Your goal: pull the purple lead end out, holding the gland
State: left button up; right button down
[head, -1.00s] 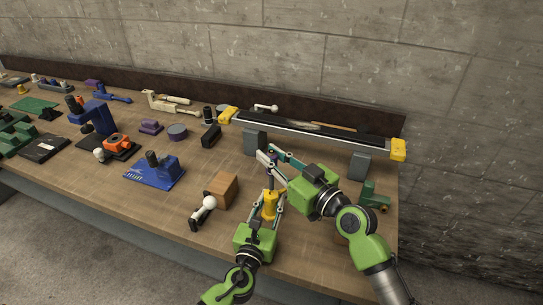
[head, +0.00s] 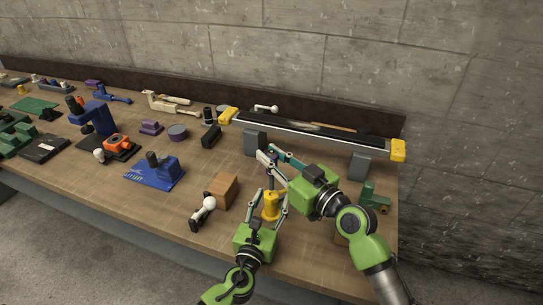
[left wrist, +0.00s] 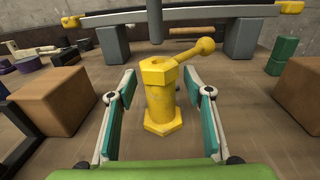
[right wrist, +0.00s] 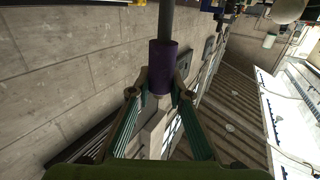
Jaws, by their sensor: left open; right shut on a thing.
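The yellow gland (head: 271,206) stands upright on the bench, with a hexagonal foot and a ball-ended lever at its top. It also shows in the left wrist view (left wrist: 163,100). My left gripper (left wrist: 152,90) is open, with one finger on each side of the gland and gaps between. My right gripper (head: 268,159) is above the gland, shut on the purple lead end (right wrist: 162,66). A grey rod-like length runs on from the purple part in the right wrist view. No purple shows at the gland's top in the left wrist view.
A brown block (head: 223,189) and a white-knobbed part (head: 206,206) lie left of the gland. A long rail on grey supports (head: 358,165) stands behind. A green part (head: 374,197) is at the right. Several other parts fill the bench's left.

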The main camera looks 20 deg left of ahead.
pick_arm(q)
jog(key=shift+r+p, duration=6.5)
jog(key=shift+r, duration=0.45)
jog(key=shift+f, duration=0.1)
